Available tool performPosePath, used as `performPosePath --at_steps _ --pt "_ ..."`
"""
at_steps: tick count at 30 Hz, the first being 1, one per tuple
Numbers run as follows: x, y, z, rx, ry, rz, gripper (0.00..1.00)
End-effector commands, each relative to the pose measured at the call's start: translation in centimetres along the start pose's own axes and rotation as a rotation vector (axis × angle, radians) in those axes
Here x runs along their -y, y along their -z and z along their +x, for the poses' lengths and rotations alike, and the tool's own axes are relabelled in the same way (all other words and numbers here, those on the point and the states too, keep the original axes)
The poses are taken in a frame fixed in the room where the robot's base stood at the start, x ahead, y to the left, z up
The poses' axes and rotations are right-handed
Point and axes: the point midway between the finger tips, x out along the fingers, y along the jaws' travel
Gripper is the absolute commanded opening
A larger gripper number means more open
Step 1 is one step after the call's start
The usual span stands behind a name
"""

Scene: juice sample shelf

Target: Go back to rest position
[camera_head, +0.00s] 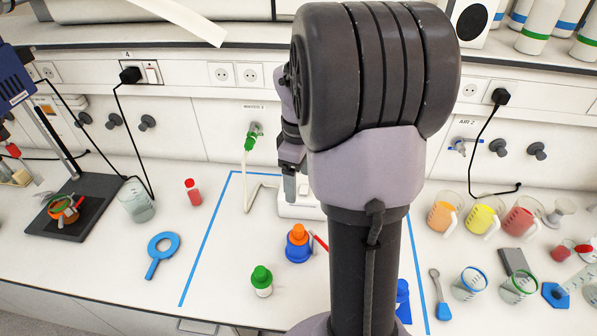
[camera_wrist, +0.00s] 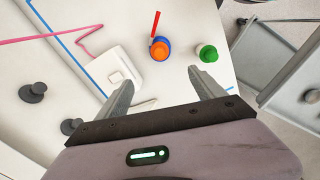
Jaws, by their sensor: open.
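My gripper (camera_wrist: 160,80) is open, with nothing between its two fingers in the wrist view. In the head view its end (camera_head: 290,185) hangs over the bench beside a white device, largely hidden behind my arm. A blue container with an orange top (camera_head: 298,245) stands on the bench in front of it, with a red stick (camera_head: 320,242) beside it. A green-capped bottle (camera_head: 262,282) stands nearer the front edge. In the wrist view the orange-topped container (camera_wrist: 160,48) and green-capped bottle (camera_wrist: 207,54) lie beyond the fingertips, apart from them.
The white device (camera_wrist: 121,66) sits inside a blue tape outline (camera_head: 205,250). Coloured beakers (camera_head: 482,216) crowd the right. A shelf (camera_head: 240,46) runs above.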

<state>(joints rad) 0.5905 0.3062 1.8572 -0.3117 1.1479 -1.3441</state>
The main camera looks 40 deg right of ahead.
Motion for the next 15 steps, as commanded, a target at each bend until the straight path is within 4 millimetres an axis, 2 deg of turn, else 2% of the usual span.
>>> performPosePath --at_steps 6,8,11,13,15 --pt "0.1 0.1 -0.7 -0.002 -0.001 0.002 0.78" --pt "1.1 0.6 -0.5 -0.017 -0.014 0.025 0.78" --pt "6.3 2.6 0.3 -0.098 -0.055 0.145 0.78" --pt "11.9 3.6 1.4 -0.193 -0.069 0.276 0.78" --pt "17.4 3.7 3.0 -0.295 -0.050 0.412 0.78"
